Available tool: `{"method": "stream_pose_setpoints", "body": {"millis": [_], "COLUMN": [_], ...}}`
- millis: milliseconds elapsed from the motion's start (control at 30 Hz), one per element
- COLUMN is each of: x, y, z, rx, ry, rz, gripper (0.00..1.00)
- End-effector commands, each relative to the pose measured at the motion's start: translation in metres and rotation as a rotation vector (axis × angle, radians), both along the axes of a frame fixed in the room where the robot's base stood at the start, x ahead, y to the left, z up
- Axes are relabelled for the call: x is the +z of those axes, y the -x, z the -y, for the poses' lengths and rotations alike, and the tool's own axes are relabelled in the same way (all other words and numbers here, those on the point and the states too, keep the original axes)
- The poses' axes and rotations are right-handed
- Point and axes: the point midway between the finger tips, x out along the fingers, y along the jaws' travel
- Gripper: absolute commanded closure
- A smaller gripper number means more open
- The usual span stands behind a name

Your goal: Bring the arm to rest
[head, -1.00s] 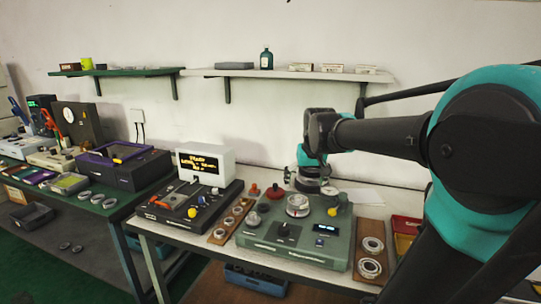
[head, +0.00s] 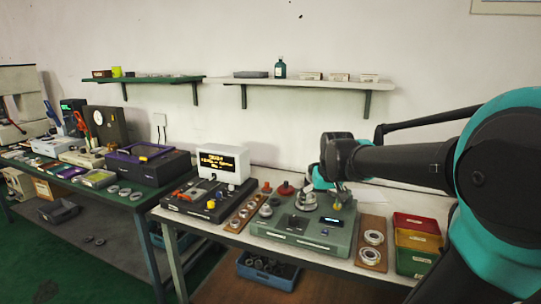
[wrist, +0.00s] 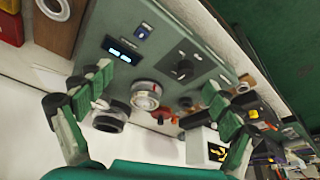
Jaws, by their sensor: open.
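My arm reaches in from the right in the head view. My gripper (head: 337,190) hangs over the back of the green control box (head: 335,247); the head view shows its fingers poorly. In the wrist view my gripper (wrist: 158,84) has its two green-padded fingers spread wide apart, with nothing held between them. Beyond the fingers the wrist view shows the green box (wrist: 150,62), its round silver dial (wrist: 145,95) and a dark-rimmed ring piece (wrist: 110,117). I cannot tell the exact gap between fingertips and box.
Wooden boards with metal rings flank the box, one at the left (head: 244,214) and one at the right (head: 372,243). Coloured bins (head: 415,243) stand farther right. A white display unit (head: 222,164) is at the left. A blue crate (head: 268,271) sits under the bench. Wall shelves (head: 305,81) hang above.

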Motion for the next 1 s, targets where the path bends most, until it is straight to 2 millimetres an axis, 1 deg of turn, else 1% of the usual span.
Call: {"method": "stream_pose_setpoints", "body": {"millis": [167,267,367,467,500,600,700,833,1000], "x": [-0.029,-0.05,-0.075,-0.105,-0.117,-0.147,-0.166,-0.176,-0.177], "y": [0.022,0.039,0.061,0.089,0.102,0.135,0.159,0.171,0.172], "z": [0.006,0.009,0.014,0.019,0.021,0.025,0.028,0.029,0.029], "rx": [-0.012,-0.02,-0.031,-0.044,-0.049,-0.063,-0.072,-0.077,-0.077], "ry": [0.0,0.0,0.0,-0.001,-0.001,-0.002,-0.002,-0.002,-0.002], "rz": [-0.003,-0.005,-0.007,-0.011,-0.012,-0.016,-0.018,-0.019,-0.019], "gripper": [0.09,0.09,0.09,0.09,0.09,0.09,0.09,0.09,0.09]}}
